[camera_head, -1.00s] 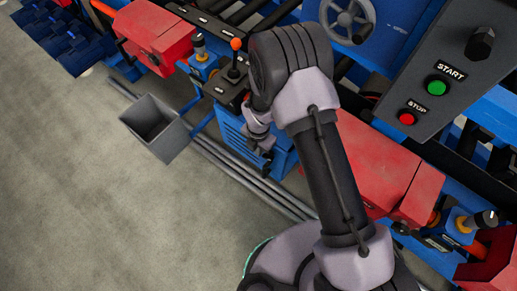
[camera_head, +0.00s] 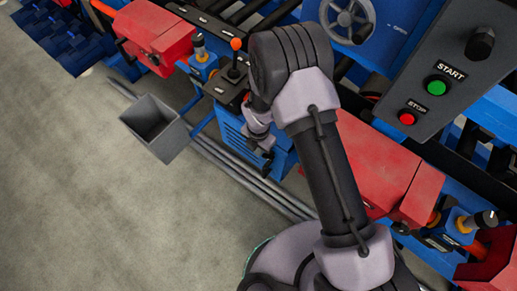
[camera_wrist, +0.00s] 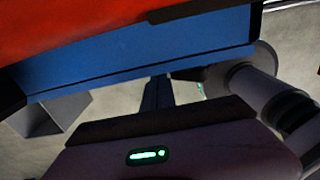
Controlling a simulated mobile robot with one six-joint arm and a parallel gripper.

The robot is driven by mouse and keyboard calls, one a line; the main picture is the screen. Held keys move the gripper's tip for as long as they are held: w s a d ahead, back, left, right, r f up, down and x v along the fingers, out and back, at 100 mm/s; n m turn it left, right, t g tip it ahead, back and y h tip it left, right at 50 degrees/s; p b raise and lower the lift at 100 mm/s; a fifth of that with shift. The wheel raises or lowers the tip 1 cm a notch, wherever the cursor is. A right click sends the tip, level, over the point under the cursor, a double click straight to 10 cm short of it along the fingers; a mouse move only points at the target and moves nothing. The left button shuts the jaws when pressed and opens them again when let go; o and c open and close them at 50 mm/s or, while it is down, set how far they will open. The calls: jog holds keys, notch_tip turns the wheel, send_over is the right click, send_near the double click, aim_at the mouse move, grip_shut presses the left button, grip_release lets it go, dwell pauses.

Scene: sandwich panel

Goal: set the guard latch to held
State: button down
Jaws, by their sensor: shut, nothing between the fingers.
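I cannot pick out the guard latch for certain in either view. A red guard-like cover (camera_head: 158,30) with a dark handle at its left side stands at the upper left of the head view. Another red cover (camera_head: 385,165) lies right of my arm, partly hidden by it. My gripper (camera_head: 267,160) hangs below my wrist, in front of a blue louvred cabinet (camera_head: 233,135). In the wrist view my gripper (camera_wrist: 157,92) shows as dark fingers close together below a blue panel (camera_wrist: 130,65), with nothing seen between them. Whether it touches the panel is unclear.
An orange-knobbed lever (camera_head: 236,45) stands behind my gripper. A grey bin (camera_head: 157,130) is on the floor to the left, near grey rails (camera_head: 250,180). A panel with a green START button (camera_head: 437,87) and red STOP button (camera_head: 407,118) is upper right. Open floor (camera_head: 90,220) lies lower left.

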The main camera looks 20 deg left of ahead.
dwell(0.3)
jog(key=shift+s+d+r+p, duration=0.1)
jog(key=shift+s+d+p, duration=0.3)
jog(key=shift+d, duration=0.15)
jog(key=w+a+r+p, duration=0.1)
jog(key=a+r+p, duration=0.1)
jog(key=r, duration=0.4)
jog(key=w+a+r+p, duration=0.2)
jog(key=a+r+p, duration=0.1)
jog(key=a+r, duration=0.2)
jog(key=shift+w+a+r, duration=0.2)
jog(key=shift+a+r, duration=0.1)
jog(key=shift+r, duration=0.25)
